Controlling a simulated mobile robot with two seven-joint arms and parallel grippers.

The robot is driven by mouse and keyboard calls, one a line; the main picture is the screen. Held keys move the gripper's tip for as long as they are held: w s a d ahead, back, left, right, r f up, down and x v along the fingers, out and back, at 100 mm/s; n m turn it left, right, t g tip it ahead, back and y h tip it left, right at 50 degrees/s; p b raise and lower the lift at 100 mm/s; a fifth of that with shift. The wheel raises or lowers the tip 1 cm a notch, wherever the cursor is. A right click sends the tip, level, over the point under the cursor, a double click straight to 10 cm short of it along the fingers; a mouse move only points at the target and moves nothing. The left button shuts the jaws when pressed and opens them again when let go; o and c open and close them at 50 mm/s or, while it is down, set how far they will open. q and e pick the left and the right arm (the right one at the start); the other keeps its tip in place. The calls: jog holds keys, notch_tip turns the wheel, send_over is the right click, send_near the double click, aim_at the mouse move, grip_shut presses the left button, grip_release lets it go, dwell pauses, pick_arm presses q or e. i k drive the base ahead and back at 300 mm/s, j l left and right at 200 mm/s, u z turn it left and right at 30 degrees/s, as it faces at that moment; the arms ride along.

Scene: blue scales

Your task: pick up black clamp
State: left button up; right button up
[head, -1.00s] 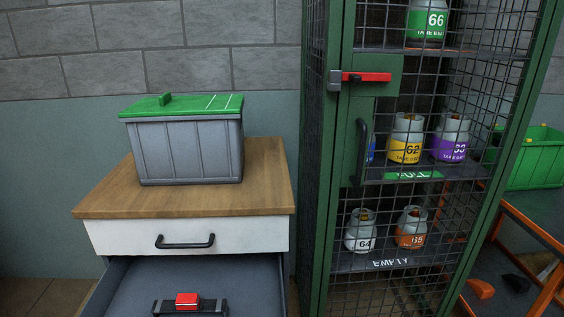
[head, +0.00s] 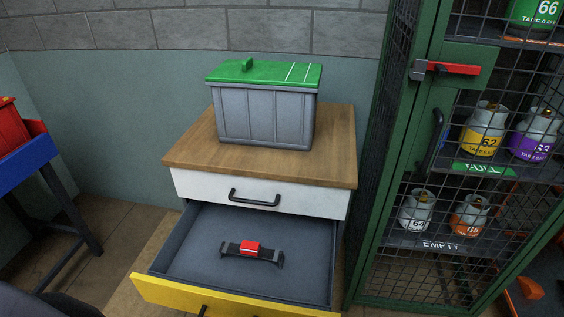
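A black clamp (head: 270,254) with a red block on its middle lies flat in the open lower drawer (head: 190,257) of a cabinet. The drawer has a grey inside and a yellow front, and holds nothing else that I can see. The clamp lies roughly crosswise, near the middle of the drawer floor, apart from the walls. Neither of my grippers shows in the head view.
A grey bin (head: 262,118) with a green lid stands on the wooden cabinet top (head: 180,158). The white upper drawer (head: 300,201) is shut. A green mesh cage (head: 400,150) with gas bottles stands close on the right. A blue table (head: 40,160) with a red crate is at left.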

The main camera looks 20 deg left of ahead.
aim_at(250, 249)
jog(key=k+j+u, duration=0.1)
jog(key=u, duration=0.8)
jog(key=k+j, duration=0.05)
